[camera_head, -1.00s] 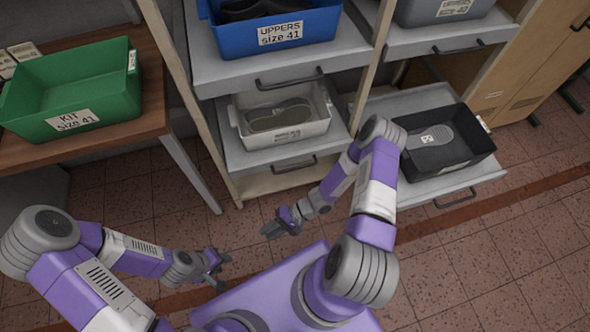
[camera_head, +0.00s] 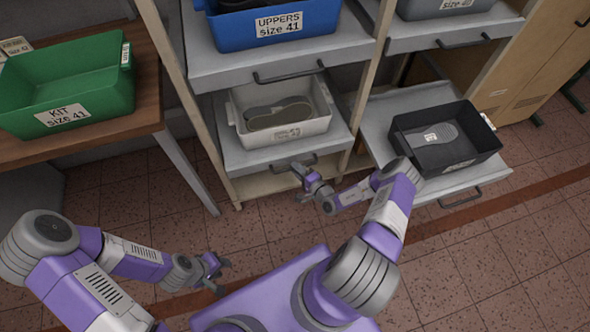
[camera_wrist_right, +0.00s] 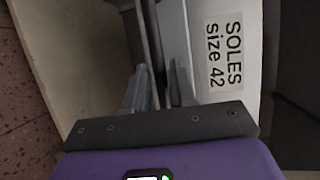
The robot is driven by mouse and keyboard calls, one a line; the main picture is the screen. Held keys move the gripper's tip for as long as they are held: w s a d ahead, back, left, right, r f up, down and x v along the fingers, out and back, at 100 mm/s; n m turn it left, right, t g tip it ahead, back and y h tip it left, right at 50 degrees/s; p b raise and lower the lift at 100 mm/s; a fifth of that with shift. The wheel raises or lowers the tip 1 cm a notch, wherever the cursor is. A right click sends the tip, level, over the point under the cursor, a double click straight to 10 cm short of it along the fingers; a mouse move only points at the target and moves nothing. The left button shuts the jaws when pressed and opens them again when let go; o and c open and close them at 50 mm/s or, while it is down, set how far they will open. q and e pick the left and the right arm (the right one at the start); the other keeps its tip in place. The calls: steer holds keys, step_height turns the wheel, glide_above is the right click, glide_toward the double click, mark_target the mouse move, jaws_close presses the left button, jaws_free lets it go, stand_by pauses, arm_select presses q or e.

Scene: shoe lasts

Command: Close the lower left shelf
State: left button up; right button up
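The lower left shelf (camera_head: 235,158) is a grey pull-out tray standing out from the rack, with a dark bar handle (camera_head: 280,168) on its front. It carries a white bin (camera_head: 290,131) holding grey soles; the bin's label reads "SOLES size 42" in the right wrist view (camera_wrist_right: 224,54). My right gripper (camera_head: 298,183) is at the front of this shelf, close to the handle. In the right wrist view its fingers (camera_wrist_right: 160,85) are apart, beside the handle bar; contact is unclear. My left gripper (camera_head: 219,275) is open and empty, low over the floor.
The lower right shelf (camera_head: 385,125) is pulled out too, with a black bin (camera_head: 470,160) on it, close to my right arm. The upper left shelf (camera_head: 215,72) holds a blue bin (camera_head: 330,25). A green bin (camera_head: 100,100) stands on a wooden table (camera_head: 140,120) at left.

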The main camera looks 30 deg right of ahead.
steer(key=shift+w+a+f, duration=0.1)
steer(key=shift+w, duration=0.55)
arm_select(q)
steer(key=shift+f, duration=0.3)
arm_select(e)
jaws_close()
